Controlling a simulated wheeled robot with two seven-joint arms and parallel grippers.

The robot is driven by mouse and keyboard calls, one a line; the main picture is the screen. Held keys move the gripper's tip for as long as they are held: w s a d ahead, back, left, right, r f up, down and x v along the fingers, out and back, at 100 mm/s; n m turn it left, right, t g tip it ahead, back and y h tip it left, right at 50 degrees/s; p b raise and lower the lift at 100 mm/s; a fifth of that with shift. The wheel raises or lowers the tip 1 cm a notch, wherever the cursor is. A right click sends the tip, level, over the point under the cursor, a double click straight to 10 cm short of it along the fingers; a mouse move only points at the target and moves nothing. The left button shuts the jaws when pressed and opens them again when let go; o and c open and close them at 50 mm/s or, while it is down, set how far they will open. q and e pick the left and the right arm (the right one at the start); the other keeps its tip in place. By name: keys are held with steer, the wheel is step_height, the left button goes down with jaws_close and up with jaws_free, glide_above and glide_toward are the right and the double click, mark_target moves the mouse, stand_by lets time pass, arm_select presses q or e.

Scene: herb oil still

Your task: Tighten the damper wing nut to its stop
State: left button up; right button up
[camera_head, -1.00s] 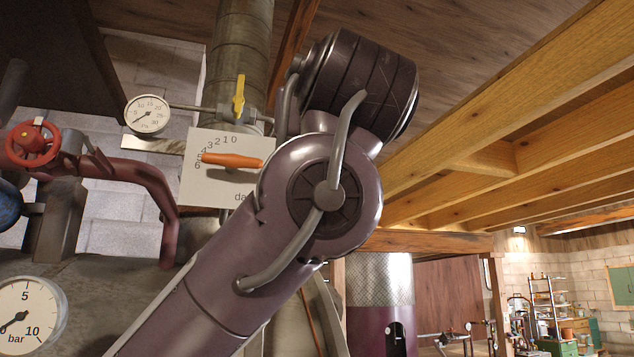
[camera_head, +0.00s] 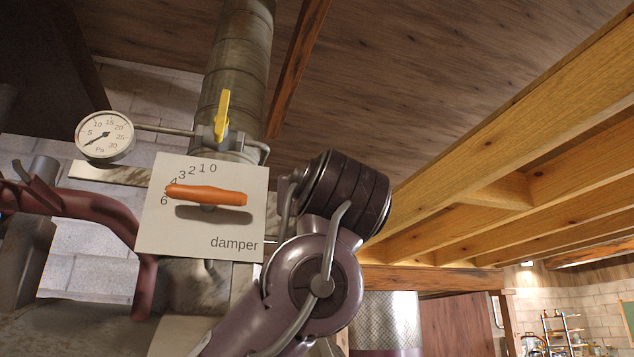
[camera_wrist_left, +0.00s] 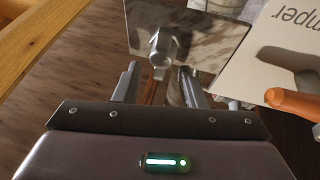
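A grey metal nut with a flat tab (camera_wrist_left: 161,48), which looks like the wing nut, sits on a metal plate (camera_wrist_left: 205,38) in the left wrist view. My left gripper (camera_wrist_left: 158,72) is open, its fingers apart on either side of the tab's line. I cannot tell whether they touch it. The damper dial plate (camera_head: 240,228) with its orange handle (camera_head: 207,195) is left of my left wrist in the head view, the handle near 5 to 6. The nut is not clearly visible there, and my left wrist hides its own fingers. My right gripper is out of view.
A flue pipe (camera_head: 236,80) with a yellow-handled valve (camera_head: 222,115) rises behind the dial. A Pa gauge (camera_head: 104,137) is left of it, and a dark red pipe (camera_head: 85,207) lies lower left. Wooden beams (camera_head: 510,130) cross the right.

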arm_select(q)
steer(key=shift+w+r, duration=0.15)
jaws_close()
